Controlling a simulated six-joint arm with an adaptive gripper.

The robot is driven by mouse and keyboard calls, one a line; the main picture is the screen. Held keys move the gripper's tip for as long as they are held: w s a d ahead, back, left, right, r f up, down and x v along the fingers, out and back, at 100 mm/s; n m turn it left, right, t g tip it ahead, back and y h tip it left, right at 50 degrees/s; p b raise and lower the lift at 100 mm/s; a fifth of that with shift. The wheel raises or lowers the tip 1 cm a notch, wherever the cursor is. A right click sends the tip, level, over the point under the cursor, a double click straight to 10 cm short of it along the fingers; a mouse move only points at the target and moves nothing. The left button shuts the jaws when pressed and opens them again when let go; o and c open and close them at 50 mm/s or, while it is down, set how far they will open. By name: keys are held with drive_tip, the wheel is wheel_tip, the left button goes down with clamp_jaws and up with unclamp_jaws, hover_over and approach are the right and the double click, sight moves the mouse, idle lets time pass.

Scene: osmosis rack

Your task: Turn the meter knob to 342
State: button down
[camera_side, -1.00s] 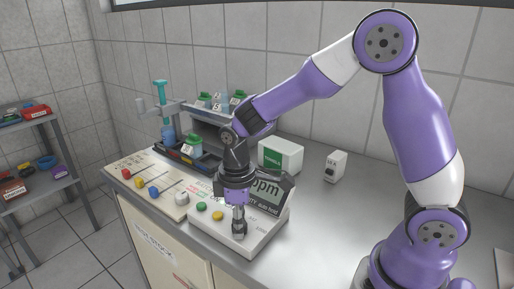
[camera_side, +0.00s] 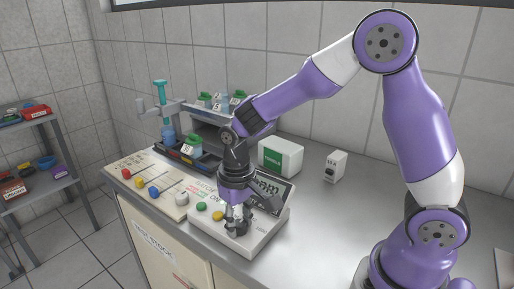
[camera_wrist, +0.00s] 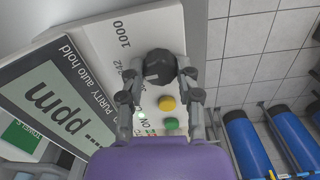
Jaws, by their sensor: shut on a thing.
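The meter (camera_side: 262,238) is a white box on the bench with a tilted display. In the wrist view its display (camera_wrist: 52,100) reads "ppm" with small marks whose value I cannot read. The dark, faceted knob (camera_wrist: 160,64) sits on its top face near a printed "1000". My gripper (camera_wrist: 162,76) points down with one finger on each side of the knob, shut on it. In the side view my gripper (camera_side: 238,225) hides most of the knob. A yellow button (camera_wrist: 166,103) and a green button (camera_wrist: 171,123) lie beside the knob, between the fingers in the wrist view.
A panel with coloured knobs (camera_side: 134,170) stands left of the meter. Behind are a dark tray (camera_side: 172,155) with a green-capped bottle and a white box with a green label (camera_side: 292,145). The bench right of the meter is clear.

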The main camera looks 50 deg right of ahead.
sight(240, 223)
drive_tip(key=shift+m, duration=0.4)
drive_tip(key=c, duration=0.5)
unclamp_jaws()
drive_tip(key=shift+r, duration=0.1)
wheel_tip(240, 223, up, 12)
drive_tip(key=shift+f, duration=0.1)
